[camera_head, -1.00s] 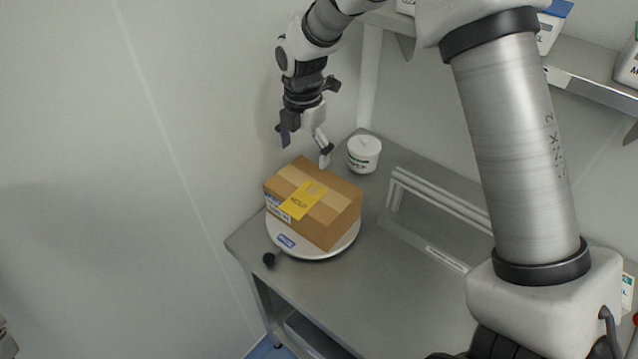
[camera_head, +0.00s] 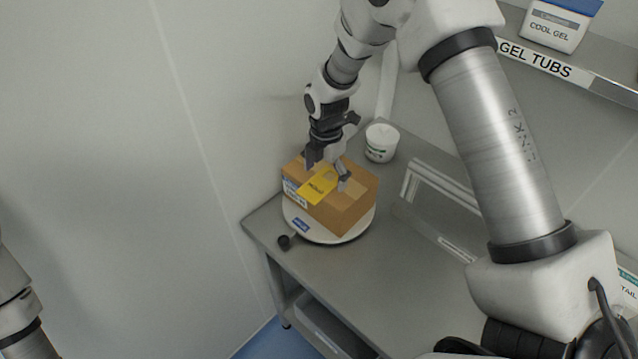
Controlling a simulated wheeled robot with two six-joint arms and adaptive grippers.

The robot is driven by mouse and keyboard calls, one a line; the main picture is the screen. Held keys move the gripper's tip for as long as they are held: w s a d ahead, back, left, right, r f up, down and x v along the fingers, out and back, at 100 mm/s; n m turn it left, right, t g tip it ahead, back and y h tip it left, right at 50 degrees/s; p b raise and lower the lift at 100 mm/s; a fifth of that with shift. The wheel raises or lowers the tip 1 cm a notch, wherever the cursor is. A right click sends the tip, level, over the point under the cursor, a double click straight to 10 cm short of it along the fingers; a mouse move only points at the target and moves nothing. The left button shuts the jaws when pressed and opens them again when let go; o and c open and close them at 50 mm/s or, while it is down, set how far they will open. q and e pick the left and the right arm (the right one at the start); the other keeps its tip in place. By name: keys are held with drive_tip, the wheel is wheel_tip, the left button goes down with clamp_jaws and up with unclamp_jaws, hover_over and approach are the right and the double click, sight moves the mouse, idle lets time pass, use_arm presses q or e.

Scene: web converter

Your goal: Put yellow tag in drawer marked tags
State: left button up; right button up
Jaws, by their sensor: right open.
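The yellow tag (camera_head: 316,188) lies on top of a brown cardboard box (camera_head: 349,213). The box sits on a round white turntable (camera_head: 309,231) on the metal table. My right gripper (camera_head: 326,176) is open just above the box top, with its fingers on either side of the tag's upper part. I cannot tell whether the fingers touch the tag or the box. A drawer marked tags does not show. My left gripper is out of view; only part of my left arm shows at the lower left edge.
A white tub (camera_head: 381,142) stands behind the box. A clear framed stand (camera_head: 436,205) is to its right on the metal table (camera_head: 350,285). A shelf label (camera_head: 535,58) reads "GEL TUBS", with a Cool Gel tub (camera_head: 552,27) above it. The table front is clear.

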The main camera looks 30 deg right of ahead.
drive_tip(key=shift+s+r, duration=0.1)
drive_tip(key=shift+s, duration=0.15)
drive_tip(key=shift+w+d+f, duration=0.2)
drive_tip(key=shift+w+f, duration=0.35)
drive_tip(key=shift+w, duration=0.05)
drive_tip(key=shift+s+a+r, duration=0.15)
drive_tip(key=shift+s+r, duration=0.05)
drive_tip(key=shift+s, duration=0.15)
drive_tip(key=shift+w, duration=0.1)
drive_tip(key=c, duration=1)
drive_tip(key=shift+s, duration=0.25)
drive_tip(key=shift+c, duration=0.9)
drive_tip(key=shift+f, duration=0.15)
drive_tip(key=shift+c, duration=0.4)
drive_tip(key=shift+s, duration=0.1)
